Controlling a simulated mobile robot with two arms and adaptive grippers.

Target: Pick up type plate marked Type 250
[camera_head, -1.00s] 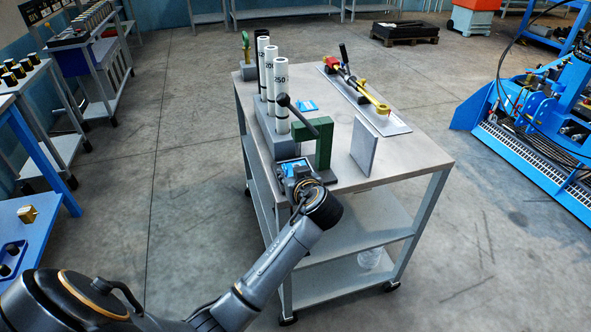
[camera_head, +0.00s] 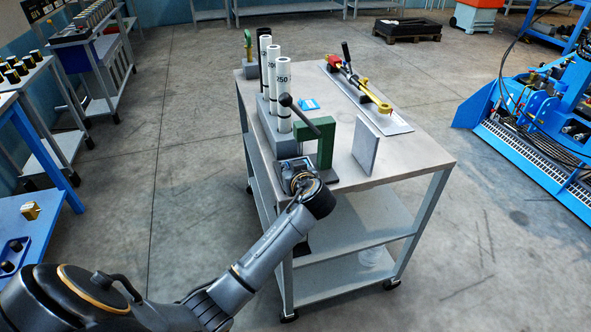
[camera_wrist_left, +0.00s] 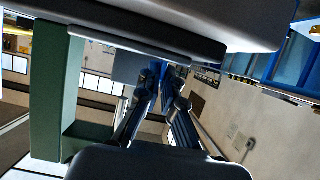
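I cannot make out a plate reading Type 250. A white tube (camera_head: 283,90) marked 250 stands upright in a grey holder (camera_head: 272,140) on the cart, with other marked tubes behind it. A small blue-and-white plate (camera_head: 309,104) lies flat on the cart top; its print is too small to read. My left gripper (camera_head: 297,168) is low at the cart's near left corner, beside the green press (camera_head: 325,143), mostly hidden by its wrist. In the left wrist view its dark fingers (camera_wrist_left: 161,105) show with blue behind or between them; their state is unclear. My right gripper is out of view.
The cart top (camera_head: 415,150) is clear at the near right. A grey upright panel (camera_head: 365,147) stands right of the press. A long tray (camera_head: 390,123) with a yellow-and-red tool lies along the far right. The press's black lever (camera_head: 300,115) juts over the left side.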

